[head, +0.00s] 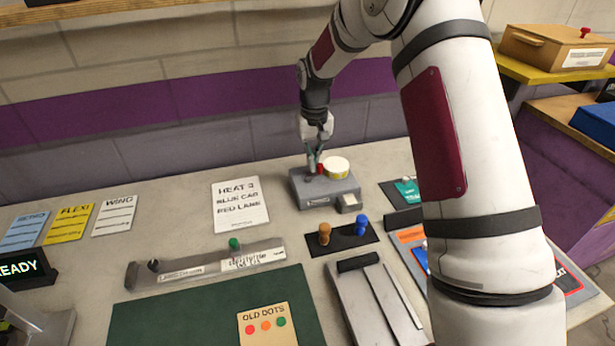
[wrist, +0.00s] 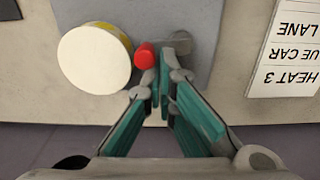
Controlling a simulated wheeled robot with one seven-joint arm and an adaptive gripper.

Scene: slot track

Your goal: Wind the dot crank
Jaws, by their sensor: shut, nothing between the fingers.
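The dot crank unit is a grey box (head: 330,200) on the table. On top it carries a round drum with a white top and yellow side (head: 337,166) and a red crank knob (head: 320,168). In the wrist view the red knob (wrist: 144,57) lies just right of the drum (wrist: 94,57), with a grey metal piece (wrist: 181,42) to its right. My gripper (head: 313,168) is over the box at the knob. Its teal fingers (wrist: 162,85) are shut and empty, their tips beside the knob; I cannot tell whether they touch it.
A "HEAT 3" sheet (head: 240,204) lies left of the unit. In front are a black strip with orange and blue pegs (head: 341,241), a grey slotted bar with a green knob (head: 207,267) and an "OLD DOTS" card (head: 266,326). My arm hides part of the right side.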

